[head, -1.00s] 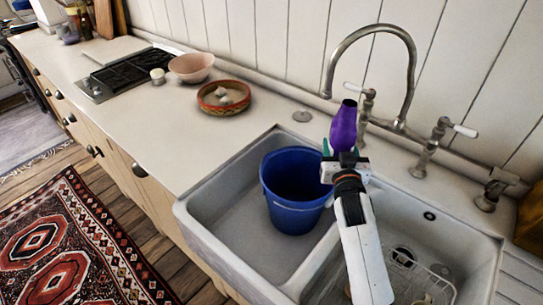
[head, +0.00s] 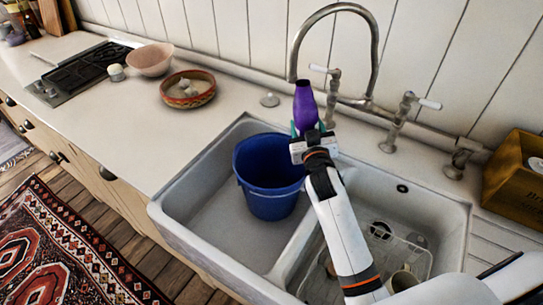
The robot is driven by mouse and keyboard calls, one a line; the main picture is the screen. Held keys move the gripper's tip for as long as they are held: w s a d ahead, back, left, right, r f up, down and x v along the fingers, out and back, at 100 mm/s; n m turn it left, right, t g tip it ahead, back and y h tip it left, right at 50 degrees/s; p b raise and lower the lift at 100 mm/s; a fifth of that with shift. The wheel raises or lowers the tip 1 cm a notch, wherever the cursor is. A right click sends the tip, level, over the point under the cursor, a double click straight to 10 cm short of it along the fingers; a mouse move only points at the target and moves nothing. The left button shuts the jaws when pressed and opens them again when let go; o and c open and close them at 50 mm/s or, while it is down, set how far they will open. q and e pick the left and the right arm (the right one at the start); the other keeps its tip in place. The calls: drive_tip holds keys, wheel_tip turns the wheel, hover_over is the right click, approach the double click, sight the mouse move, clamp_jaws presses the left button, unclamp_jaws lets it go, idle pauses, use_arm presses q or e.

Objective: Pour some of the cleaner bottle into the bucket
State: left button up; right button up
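The purple cleaner bottle (head: 305,107) stands nearly upright in the head view, with its dark neck up. My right gripper (head: 308,134) is around its lower part, with green fingertips on either side, and appears shut on it. The gripper hides the bottle's base. The blue bucket (head: 270,178) stands in the left basin of the sink, open side up, just left of and below the bottle. Its inside is dark, and I cannot see any contents. My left gripper is not in view.
The double sink (head: 175,212) has a divider right of the bucket. A tall tap (head: 373,60) rises behind the bottle. The right basin holds a rack (head: 405,255) with dishes. A patterned bowl (head: 188,90), a pink bowl (head: 150,59) and a wooden box (head: 515,180) stand on the counter.

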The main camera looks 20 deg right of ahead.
drive_tip(key=shift+s+d+n+p, duration=0.1)
drive_tip(key=shift+d+n+p, duration=0.3)
drive_tip(key=shift+n, duration=0.8)
drive_tip(key=f+n+b, duration=0.1)
drive_tip(key=f+n, duration=0.2)
drive_tip(key=shift+s+d+f+b, duration=0.15)
drive_tip(key=shift+d+b, duration=0.2)
drive_tip(key=shift+d+n, duration=0.15)
drive_tip(key=shift+n, duration=0.25)
drive_tip(key=shift+s+d+f+n+g, duration=0.2)
drive_tip(key=shift+d+f+n, duration=0.2)
drive_tip(key=shift+n, duration=0.15)
drive_tip(key=shift+s+d+f+n+g, duration=0.1)
drive_tip(key=shift+s+d+f+n, duration=0.05)
drive_tip(key=shift+d+f+n, duration=0.35)
drive_tip(key=shift+d+r+n+p, duration=0.1)
drive_tip(key=shift+d+n+p, duration=0.05)
drive_tip(key=shift+n+p, duration=0.35)
drive_tip(key=shift+s+d+f+n+g+h+p, duration=0.1)
drive_tip(key=shift+d+f+n+h+p, duration=0.15)
drive_tip(key=shift+n, duration=0.6)
drive_tip(key=shift+s+d+f+n+g+h+p, duration=0.15)
drive_tip(key=shift+d+f+n+p, duration=0.2)
drive_tip(key=shift+n, duration=0.5)
drive_tip(key=shift+s+d+f+n+g+h+p, duration=0.1)
drive_tip(key=shift+d+f+n+h+p, duration=0.2)
drive_tip(key=shift+n, duration=0.55)
